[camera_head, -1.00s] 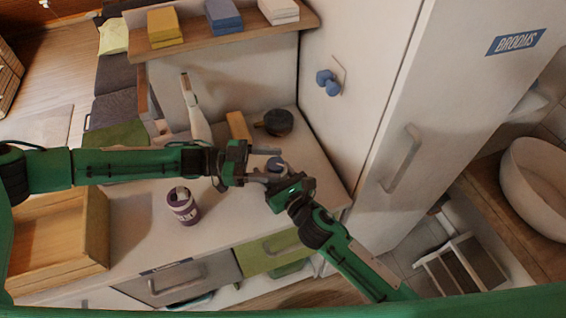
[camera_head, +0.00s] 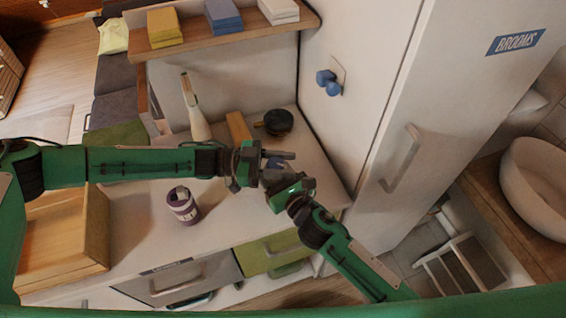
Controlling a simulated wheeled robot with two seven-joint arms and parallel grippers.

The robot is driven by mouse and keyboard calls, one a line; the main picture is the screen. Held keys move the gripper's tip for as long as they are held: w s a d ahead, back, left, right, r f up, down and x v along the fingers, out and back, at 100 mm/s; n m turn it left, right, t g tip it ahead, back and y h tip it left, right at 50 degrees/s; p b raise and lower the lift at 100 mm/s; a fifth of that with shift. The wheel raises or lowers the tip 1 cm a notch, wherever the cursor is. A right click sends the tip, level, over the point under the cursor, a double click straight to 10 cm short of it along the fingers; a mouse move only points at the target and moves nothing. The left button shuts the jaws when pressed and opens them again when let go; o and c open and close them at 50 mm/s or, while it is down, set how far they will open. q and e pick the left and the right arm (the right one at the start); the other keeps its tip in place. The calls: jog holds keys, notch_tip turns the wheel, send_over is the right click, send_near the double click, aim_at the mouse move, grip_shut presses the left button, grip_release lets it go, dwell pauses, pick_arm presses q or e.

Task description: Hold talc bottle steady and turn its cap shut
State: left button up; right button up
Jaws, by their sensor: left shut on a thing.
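A small blue-grey piece (camera_head: 275,163), which looks like the top of the talc bottle, shows between my two grippers above the white counter. The rest of the bottle is hidden behind the grippers. My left gripper (camera_head: 277,164) comes in from the left and is shut on this piece. My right gripper (camera_head: 277,185) comes from the lower right and is close against the near side of the same spot. Its fingertips are mostly hidden, so I cannot tell whether it is open or shut, or touching the bottle.
On the counter (camera_head: 225,220) stand a purple jar (camera_head: 183,207), a pale tall bottle (camera_head: 196,115), a wooden block (camera_head: 238,128) and a dark round pot (camera_head: 277,122). A wooden box (camera_head: 65,235) is at left. A tall white cabinet (camera_head: 400,130) bounds the right side.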

pick_arm(q)
jog(key=shift+g, duration=0.3)
jog(key=m+g+y, duration=0.1)
jog(key=m+g, duration=0.2)
jog(key=g, duration=0.1)
jog(key=shift+s, duration=0.15)
jog(key=m+g+y, duration=0.2)
jog(key=g, duration=0.1)
jog(key=m+g, duration=0.1)
jog(key=shift+s+a+m+g+y, duration=0.1)
jog(key=shift+s+m+g+y, duration=0.2)
jog(key=shift+g+y, duration=0.1)
jog(key=m+g+y, duration=0.1)
jog(key=y, duration=0.1)
jog(key=m+g+y, duration=0.4)
jog(key=shift+s+a, duration=0.25)
jog(key=shift+a, duration=0.15)
jog(key=shift+y, duration=0.3)
jog(key=o, duration=1)
